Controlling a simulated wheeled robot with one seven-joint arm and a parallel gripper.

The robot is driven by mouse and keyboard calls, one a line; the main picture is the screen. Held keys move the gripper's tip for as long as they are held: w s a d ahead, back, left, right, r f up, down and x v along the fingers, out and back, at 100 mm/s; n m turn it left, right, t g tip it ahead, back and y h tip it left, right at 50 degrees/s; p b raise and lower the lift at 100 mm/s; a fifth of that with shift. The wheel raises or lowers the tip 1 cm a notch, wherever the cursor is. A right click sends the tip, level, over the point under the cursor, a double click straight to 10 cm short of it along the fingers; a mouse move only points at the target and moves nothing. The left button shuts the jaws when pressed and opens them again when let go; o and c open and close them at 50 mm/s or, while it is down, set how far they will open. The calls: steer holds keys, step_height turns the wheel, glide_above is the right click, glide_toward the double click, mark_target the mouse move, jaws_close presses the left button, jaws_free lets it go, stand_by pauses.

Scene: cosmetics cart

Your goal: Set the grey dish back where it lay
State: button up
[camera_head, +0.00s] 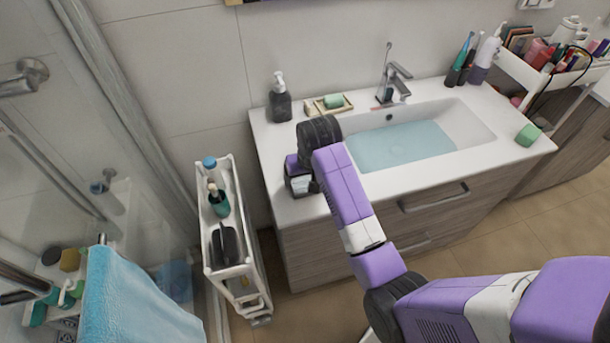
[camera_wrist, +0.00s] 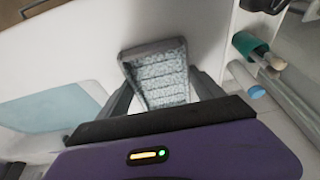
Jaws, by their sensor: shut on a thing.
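The grey dish (camera_wrist: 158,74) has a dark grey rim and a pale, speckled, ribbed inside. My gripper (camera_wrist: 162,98) is shut on it, with one finger on each side of the dish in the wrist view. In the head view the dish (camera_head: 301,185) shows only in part below my gripper (camera_head: 299,176), at the left end of the white counter (camera_head: 272,160). The dish looks tilted. I cannot tell whether it touches the counter.
The basin (camera_head: 480,121) with blue water lies right of my gripper. A dark soap dispenser (camera_head: 280,104) and a tan dish with green soap (camera_head: 334,101) stand behind. A white cart (camera_head: 236,268) with bottles stands left. The counter's front-left corner looks clear.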

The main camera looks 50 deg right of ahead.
steer(key=shift+s+a+f, duration=0.1)
steer(key=shift+s+f, duration=0.05)
steer(key=shift+f, duration=0.3)
steer(key=shift+s+f, duration=0.1)
steer(key=shift+f, duration=0.15)
steer(key=o, duration=1.9)
steer(key=shift+a, duration=0.1)
steer(key=shift+o, duration=0.2)
steer(key=shift+r+b, duration=0.3)
steer(key=shift+r, duration=0.15)
steer(key=v, duration=0.7)
steer(key=shift+r, duration=0.1)
steer(key=shift+a+r, duration=0.1)
steer(key=shift+r, duration=0.45)
